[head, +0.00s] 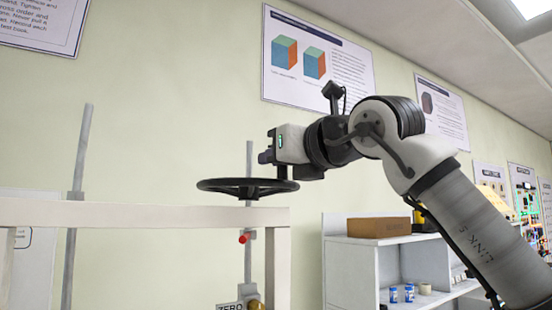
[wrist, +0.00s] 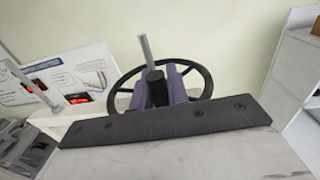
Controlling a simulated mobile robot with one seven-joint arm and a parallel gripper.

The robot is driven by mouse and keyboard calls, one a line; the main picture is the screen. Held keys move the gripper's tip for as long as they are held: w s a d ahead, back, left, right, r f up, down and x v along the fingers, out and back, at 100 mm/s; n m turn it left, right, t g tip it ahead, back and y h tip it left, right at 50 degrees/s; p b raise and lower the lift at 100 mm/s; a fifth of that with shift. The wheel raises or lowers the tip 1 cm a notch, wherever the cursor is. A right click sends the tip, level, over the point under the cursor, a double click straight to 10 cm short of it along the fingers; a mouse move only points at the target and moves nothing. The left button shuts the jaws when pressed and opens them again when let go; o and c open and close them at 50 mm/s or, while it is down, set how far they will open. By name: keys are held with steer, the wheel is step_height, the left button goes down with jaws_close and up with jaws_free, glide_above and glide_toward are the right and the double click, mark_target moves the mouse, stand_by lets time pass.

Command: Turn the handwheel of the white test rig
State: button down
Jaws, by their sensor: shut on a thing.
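The black handwheel (head: 215,185) lies flat at the top right of the white test rig (head: 130,213) in the head view. Its round rim also shows in the wrist view (wrist: 207,80). My gripper (head: 265,157) reaches in from the right, just above the wheel. In the wrist view its two purple-grey fingers (wrist: 157,88) close on a short black upright grip, which looks like the wheel's handle. The fingers hide part of the wheel's middle and near rim.
Grey upright rods (head: 80,150) rise behind the rig. A red knob (head: 245,238) and a ZERO label (head: 230,307) sit below the wheel. A white shelf (head: 350,265) with a brown box (head: 379,227) stands to the right. The air left of the wheel is clear.

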steer(key=shift+d, duration=0.1)
stand_by(0.7)
steer(key=c, duration=1.4)
jaws_free()
steer(key=shift+d, duration=0.15)
steer(key=shift+o, duration=0.2)
steer(key=shift+s, duration=0.1)
steer(key=b+v, duration=0.3)
steer(key=v, duration=1)
steer(key=shift+s+b, duration=0.3)
steer(key=shift+d, duration=0.1)
